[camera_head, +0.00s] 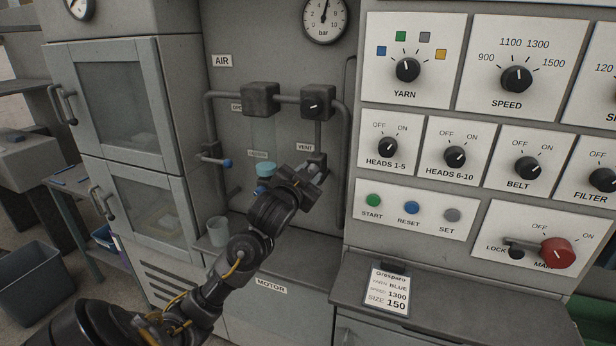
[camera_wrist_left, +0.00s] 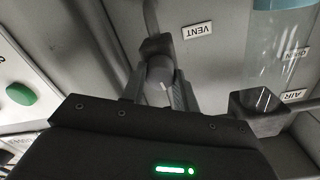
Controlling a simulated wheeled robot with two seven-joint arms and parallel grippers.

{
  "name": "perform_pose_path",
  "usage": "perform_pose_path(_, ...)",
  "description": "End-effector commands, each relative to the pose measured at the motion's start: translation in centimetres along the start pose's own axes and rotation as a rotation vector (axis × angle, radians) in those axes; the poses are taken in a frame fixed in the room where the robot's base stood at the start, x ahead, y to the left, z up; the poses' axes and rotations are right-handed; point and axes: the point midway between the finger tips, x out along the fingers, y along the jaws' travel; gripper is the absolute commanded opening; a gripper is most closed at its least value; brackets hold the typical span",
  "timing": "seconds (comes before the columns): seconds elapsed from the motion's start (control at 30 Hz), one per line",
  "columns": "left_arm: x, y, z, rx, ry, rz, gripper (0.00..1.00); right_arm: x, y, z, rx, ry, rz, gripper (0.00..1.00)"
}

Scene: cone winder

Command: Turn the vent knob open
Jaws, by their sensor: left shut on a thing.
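The vent knob (camera_wrist_left: 160,72) is a grey round knob with a pale line on its face, on a dark fitting of the pipe by the VENT label (camera_wrist_left: 198,30). In the wrist view it sits between the two fingers of my left gripper (camera_wrist_left: 161,92), which is shut on it. In the head view my left gripper (camera_head: 308,177) reaches the fitting just below the VENT label (camera_head: 306,147) and largely hides the knob. The line looks slightly tilted in the wrist view. My right gripper is in neither view.
A box with a black knob (camera_head: 314,105) sits on the pipe above. The switch panel (camera_head: 430,190) stands close on the right. A grey cup (camera_head: 218,232) stands below.

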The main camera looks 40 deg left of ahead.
Motion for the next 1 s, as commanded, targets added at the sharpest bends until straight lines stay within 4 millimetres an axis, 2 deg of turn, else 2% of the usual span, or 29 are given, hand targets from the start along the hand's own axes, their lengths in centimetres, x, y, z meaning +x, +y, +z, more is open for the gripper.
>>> perform_pose_path(0.67,0.0,0.3,0.2,0.623,-0.025,-0.003,0.07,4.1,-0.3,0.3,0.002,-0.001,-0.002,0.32)
perform_pose_path(0.77,0.0,0.3,0.2,0.695,-0.028,-0.004,0.07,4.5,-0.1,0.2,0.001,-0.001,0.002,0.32)
perform_pose_path(1.0,0.0,0.3,0.2,0.820,-0.035,-0.004,0.07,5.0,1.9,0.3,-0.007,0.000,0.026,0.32)
